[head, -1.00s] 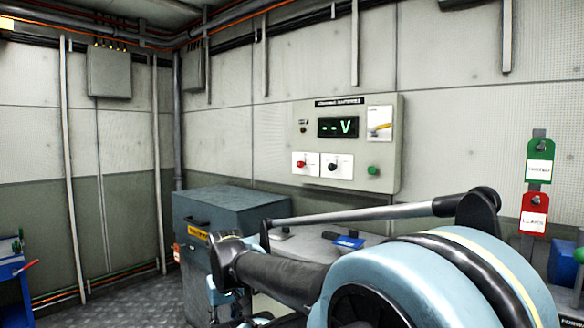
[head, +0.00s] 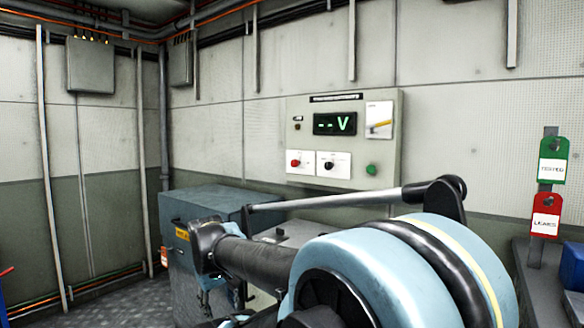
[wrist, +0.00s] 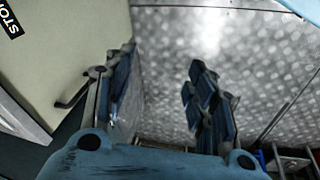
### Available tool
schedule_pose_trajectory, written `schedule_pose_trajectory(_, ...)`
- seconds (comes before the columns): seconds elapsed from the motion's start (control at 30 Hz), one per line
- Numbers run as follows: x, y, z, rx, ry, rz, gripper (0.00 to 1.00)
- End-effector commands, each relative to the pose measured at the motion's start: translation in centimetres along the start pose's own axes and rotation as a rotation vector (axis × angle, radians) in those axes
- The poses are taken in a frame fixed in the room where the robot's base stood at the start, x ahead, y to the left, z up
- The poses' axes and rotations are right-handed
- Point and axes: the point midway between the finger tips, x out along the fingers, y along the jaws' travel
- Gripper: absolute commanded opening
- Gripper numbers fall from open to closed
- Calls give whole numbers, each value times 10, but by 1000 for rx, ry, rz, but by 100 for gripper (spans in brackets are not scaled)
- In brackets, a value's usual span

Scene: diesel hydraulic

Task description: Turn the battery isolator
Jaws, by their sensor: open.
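No part in view is clearly marked as the battery isolator. A grey wall panel (head: 344,185) carries a lit display (head: 335,124) reading "-- V", a red terminal or knob (head: 295,163), a black one (head: 330,166), a green button (head: 371,169) and a small picture plate (head: 379,120). My gripper is low in the head view, mostly behind my arm. In the wrist view my gripper (wrist: 163,75) has its two fingers spread apart, with nothing between them. Beyond them lies a grey patterned floor (wrist: 250,60).
A blue-grey cabinet (head: 185,225) with a yellow label stands below and left of the panel. My arm crosses in front of the bench. Green (head: 553,160) and red (head: 545,214) tags hang at right. A pale panel with a dark handle (wrist: 72,95) is beside the left finger.

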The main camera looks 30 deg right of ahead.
Motion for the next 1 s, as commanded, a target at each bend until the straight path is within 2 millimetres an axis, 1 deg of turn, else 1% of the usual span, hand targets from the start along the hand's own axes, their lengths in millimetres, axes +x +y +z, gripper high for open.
schedule_pose_trajectory(0.03,-7,19,-15,-46,7,57,51)
schedule_pose_trajectory(0.17,-28,78,-54,-214,4,240,51)
schedule_pose_trajectory(0.2,-35,96,-66,-268,-5,297,51)
schedule_pose_trajectory(0.27,-46,122,-84,-351,-21,379,51)
schedule_pose_trajectory(0.3,-54,140,-96,-406,-38,435,51)
schedule_pose_trajectory(0.37,-66,166,-115,-491,-67,516,51)
schedule_pose_trajectory(0.4,-74,183,-127,-547,-90,569,51)
schedule_pose_trajectory(0.47,-87,208,-146,-633,-133,647,51)
schedule_pose_trajectory(0.5,-96,224,-159,-691,-164,697,51)
schedule_pose_trajectory(0.57,-109,248,-178,-777,-217,770,51)
schedule_pose_trajectory(0.6,-117,264,-190,-836,-258,817,51)
schedule_pose_trajectory(0.67,-130,286,-209,-922,-324,884,51)
schedule_pose_trajectory(0.7,-138,300,-222,-980,-370,927,51)
schedule_pose_trajectory(0.8,-157,334,-254,-1122,-501,1024,51)
schedule_pose_trajectory(0.9,-173,361,-282,-1248,-634,1099,51)
schedule_pose_trajectory(1.0,-185,381,-304,-1349,-753,1152,51)
